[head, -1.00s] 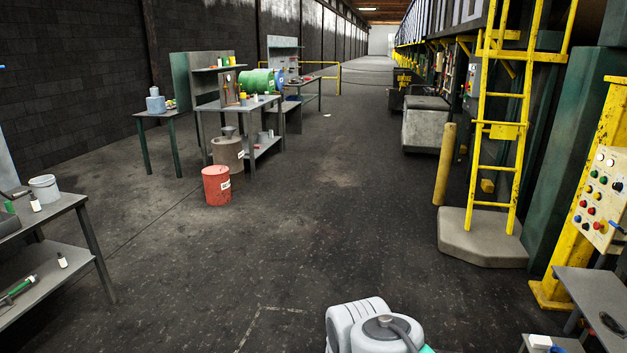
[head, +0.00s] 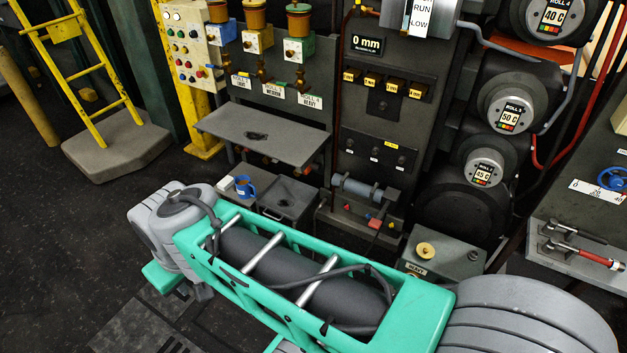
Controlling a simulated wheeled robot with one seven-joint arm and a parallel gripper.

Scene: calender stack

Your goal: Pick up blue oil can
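A small blue can (head: 243,187) with a handle-like loop stands on a low grey surface, below and in front of the grey shelf at the machine panel. It looks like the blue oil can, but it is too small to be sure. My teal and grey arm crosses the lower middle of the head view, nearer to me than the can. My gripper is not in the frame.
A yellow ladder (head: 88,75) stands on a concrete base (head: 118,150) at left. A bench with red-handled tools (head: 590,257) is at right. Dark floor is open at left.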

